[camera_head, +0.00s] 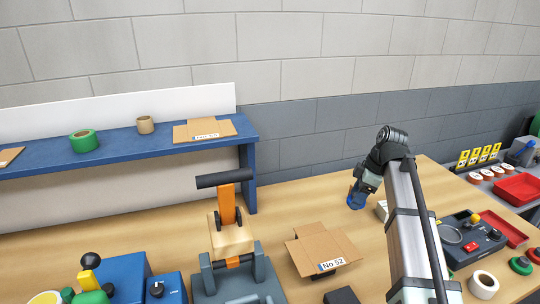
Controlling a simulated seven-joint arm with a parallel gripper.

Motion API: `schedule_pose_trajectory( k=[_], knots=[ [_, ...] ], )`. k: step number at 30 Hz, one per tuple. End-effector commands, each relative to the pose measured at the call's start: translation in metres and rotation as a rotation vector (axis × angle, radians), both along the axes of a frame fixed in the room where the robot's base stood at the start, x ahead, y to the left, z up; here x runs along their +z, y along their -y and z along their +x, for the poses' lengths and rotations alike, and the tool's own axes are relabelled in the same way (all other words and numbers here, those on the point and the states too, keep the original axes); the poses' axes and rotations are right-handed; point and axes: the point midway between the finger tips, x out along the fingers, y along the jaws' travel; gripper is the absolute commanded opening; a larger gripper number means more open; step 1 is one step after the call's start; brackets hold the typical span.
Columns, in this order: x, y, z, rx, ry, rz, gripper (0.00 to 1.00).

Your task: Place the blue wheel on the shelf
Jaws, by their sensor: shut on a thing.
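The blue wheel (356,200) is at the end of my arm, right of the picture's middle, low over or on the wooden table. My gripper (362,186) is shut on the wheel from above; the arm partly hides the fingers. I cannot tell whether the wheel touches the table. The blue shelf (55,163) stands at the back left, well to the left of my gripper.
On the shelf are a green tape roll (84,141), a tan roll (145,125) and cardboard (204,129). A grey press with an orange lever (228,203) and an open cardboard box (320,252) stand between shelf and gripper. Red trays (518,189) are at right.

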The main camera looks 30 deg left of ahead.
Motion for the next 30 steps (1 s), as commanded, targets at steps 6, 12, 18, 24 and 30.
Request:
schedule_pose_trajectory(
  k=[6,12,18,24,30],
  knots=[
    [0.008,-0.009,0.0,-0.027,0.0,0.0,0.28],
    [0.041,-0.05,-0.003,-0.166,0.003,0.002,0.28],
    [0.089,-0.107,-0.014,-0.376,0.004,0.003,0.28],
    [0.139,-0.161,-0.033,-0.589,0.004,0.003,0.28],
    [0.187,-0.208,-0.057,-0.792,0.004,0.004,0.28]
  ],
)
